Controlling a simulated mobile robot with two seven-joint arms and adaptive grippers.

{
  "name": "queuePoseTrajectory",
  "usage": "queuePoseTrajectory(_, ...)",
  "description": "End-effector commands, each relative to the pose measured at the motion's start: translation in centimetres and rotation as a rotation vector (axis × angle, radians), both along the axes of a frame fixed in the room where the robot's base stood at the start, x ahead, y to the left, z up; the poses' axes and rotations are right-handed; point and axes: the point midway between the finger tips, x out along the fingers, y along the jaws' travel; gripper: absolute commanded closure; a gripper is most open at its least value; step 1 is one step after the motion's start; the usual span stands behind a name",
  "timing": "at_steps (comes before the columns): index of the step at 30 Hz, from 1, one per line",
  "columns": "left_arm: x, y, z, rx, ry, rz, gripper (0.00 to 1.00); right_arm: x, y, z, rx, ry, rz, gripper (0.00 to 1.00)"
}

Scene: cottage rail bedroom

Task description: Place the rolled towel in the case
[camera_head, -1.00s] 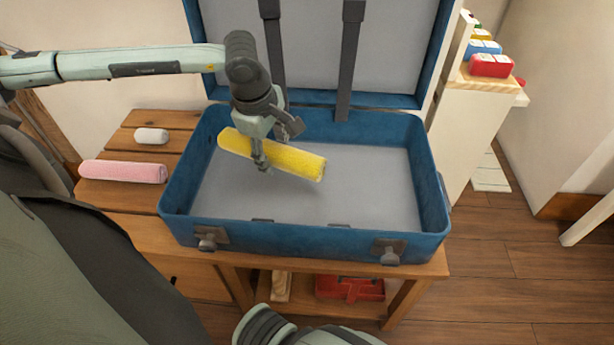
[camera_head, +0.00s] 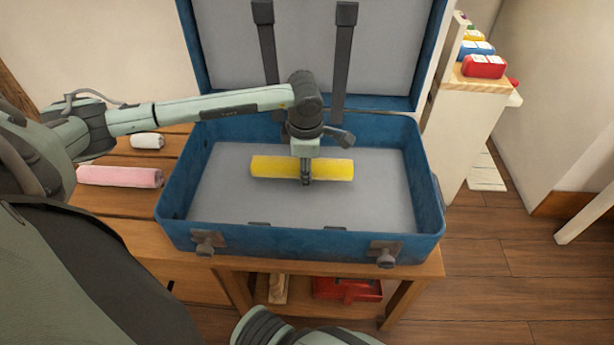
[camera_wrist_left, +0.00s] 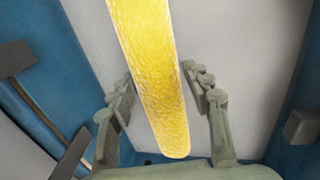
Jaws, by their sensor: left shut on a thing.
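The yellow rolled towel (camera_head: 270,167) lies level and crosswise inside the outline of the open blue case (camera_head: 300,241). My left gripper (camera_head: 306,180) reaches down over its middle and is shut on it. In the left wrist view the towel (camera_wrist_left: 155,70) runs between the two fingers of the left gripper (camera_wrist_left: 161,88), with the case's grey floor (camera_wrist_left: 255,50) behind. I cannot tell whether the towel touches the floor. The case lid (camera_head: 310,50) stands open at the back. My right gripper is not in view.
A pink roll (camera_head: 120,176) and a small white roll (camera_head: 147,141) lie on the wooden bench (camera_head: 115,200) left of the case. Several coloured boxes, one red (camera_head: 484,66), stand on a shelf at the right. The case floor around the towel is clear.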

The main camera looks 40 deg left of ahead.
Motion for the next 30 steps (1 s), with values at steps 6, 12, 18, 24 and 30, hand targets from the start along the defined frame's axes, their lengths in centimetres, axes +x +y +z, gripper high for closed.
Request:
queuePoseTrajectory(6,-0.1,0.0,-2.4,0.0,0.004,0.0,0.82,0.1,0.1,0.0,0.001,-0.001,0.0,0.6)
queuePoseTrajectory(12,0.0,0.0,-4.0,0.0,-0.001,0.0,0.82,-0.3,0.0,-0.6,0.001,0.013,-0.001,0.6)
queuePoseTrajectory(18,0.0,0.0,-4.1,0.0,0.0,0.0,0.82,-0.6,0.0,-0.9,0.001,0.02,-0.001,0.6)
queuePoseTrajectory(24,0.0,0.0,-4.2,-0.001,0.001,0.0,0.4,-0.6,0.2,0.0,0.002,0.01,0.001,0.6)
queuePoseTrajectory(30,0.0,0.0,-4.2,-0.001,0.001,0.0,0.3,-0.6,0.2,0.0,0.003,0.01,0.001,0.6)
